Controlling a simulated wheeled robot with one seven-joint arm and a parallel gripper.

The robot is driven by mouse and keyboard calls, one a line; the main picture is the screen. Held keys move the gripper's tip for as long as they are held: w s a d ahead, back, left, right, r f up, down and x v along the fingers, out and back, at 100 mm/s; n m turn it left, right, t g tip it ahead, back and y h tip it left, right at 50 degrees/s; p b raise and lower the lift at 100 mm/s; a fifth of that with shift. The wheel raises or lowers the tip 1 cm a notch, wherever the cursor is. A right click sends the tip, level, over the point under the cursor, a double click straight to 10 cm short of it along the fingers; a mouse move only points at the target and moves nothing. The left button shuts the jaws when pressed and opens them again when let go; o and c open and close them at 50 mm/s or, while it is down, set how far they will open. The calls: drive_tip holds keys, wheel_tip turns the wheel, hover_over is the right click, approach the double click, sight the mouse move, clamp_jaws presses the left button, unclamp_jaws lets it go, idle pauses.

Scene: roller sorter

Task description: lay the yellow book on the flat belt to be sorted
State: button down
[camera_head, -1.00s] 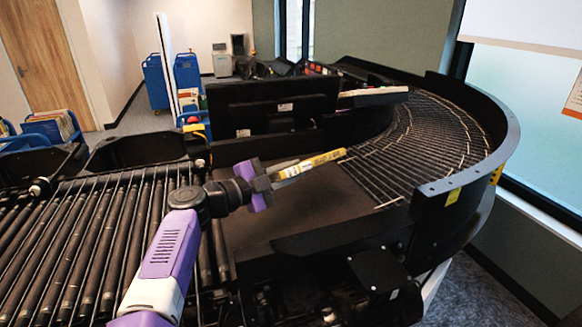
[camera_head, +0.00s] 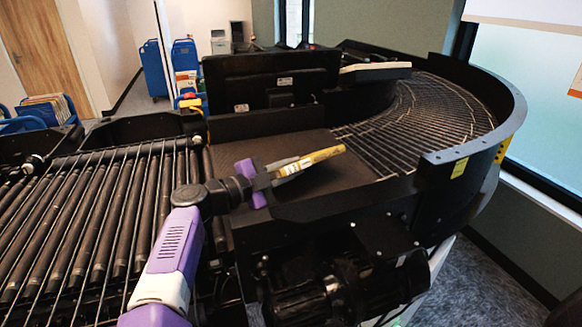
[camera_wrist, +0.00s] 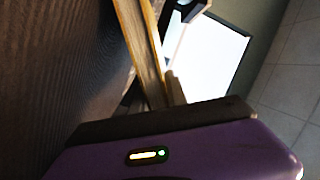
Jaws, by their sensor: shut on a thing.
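The yellow book (camera_head: 318,157) is held edge-on in my gripper (camera_head: 285,168), over the dark flat belt (camera_head: 240,150) in the head view. The gripper is shut on the book's near end, and the book points right and slightly up in the picture. I cannot tell whether the book touches the belt. In the wrist view the book (camera_wrist: 142,50) shows as a narrow yellow-brown strip running up from the gripper, beside the dark belt surface (camera_wrist: 50,70).
Rollers (camera_head: 95,215) lie left of the flat belt. A curved wire-covered conveyor (camera_head: 425,110) with a raised black outer wall (camera_head: 505,110) continues to the right. A black monitor-like panel (camera_head: 270,90) stands behind the belt. Another pale book-like item (camera_head: 375,67) lies farther back.

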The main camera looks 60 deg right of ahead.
sight(273, 175)
drive_tip(key=c, duration=1.2)
unclamp_jaws()
drive_tip(key=shift+c, duration=0.2)
drive_tip(key=shift+b+v, duration=0.55)
drive_tip(key=shift+v, duration=0.8)
drive_tip(key=shift+b+v, duration=1.15)
drive_tip(key=shift+v, duration=2)
drive_tip(key=shift+r, duration=0.1)
